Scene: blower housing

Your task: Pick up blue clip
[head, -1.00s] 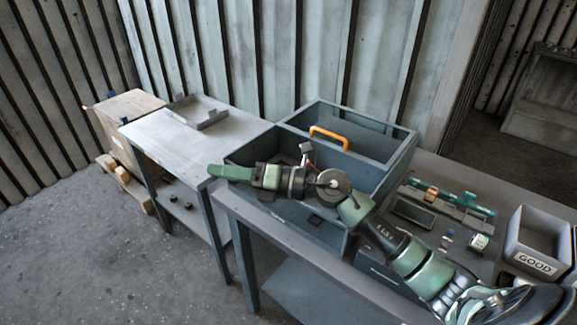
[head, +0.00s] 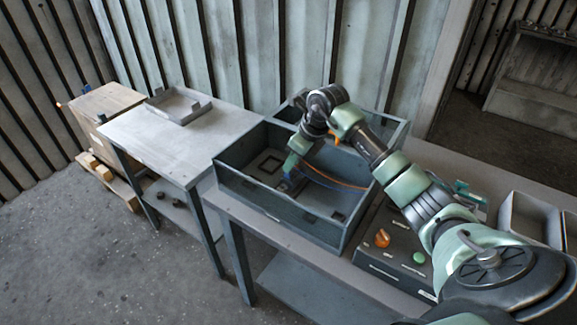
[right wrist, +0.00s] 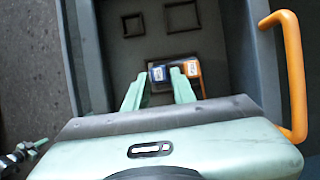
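The blue clip (right wrist: 157,73), a small blue piece with a white label, lies in a compartment of the grey bin, seen in the right wrist view. An orange piece (right wrist: 191,68) with a white label is just right of it. My right gripper (right wrist: 160,80) is open, pointing down into the bin, with its green fingers on either side of the blue clip. I cannot tell whether they touch it. In the head view my right gripper (head: 291,172) is inside the bin and the clip is hard to make out. My left gripper is not in view.
A control box (head: 392,262) with orange and green buttons stands to the right. A side table (head: 170,145) holds a tray (head: 180,106).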

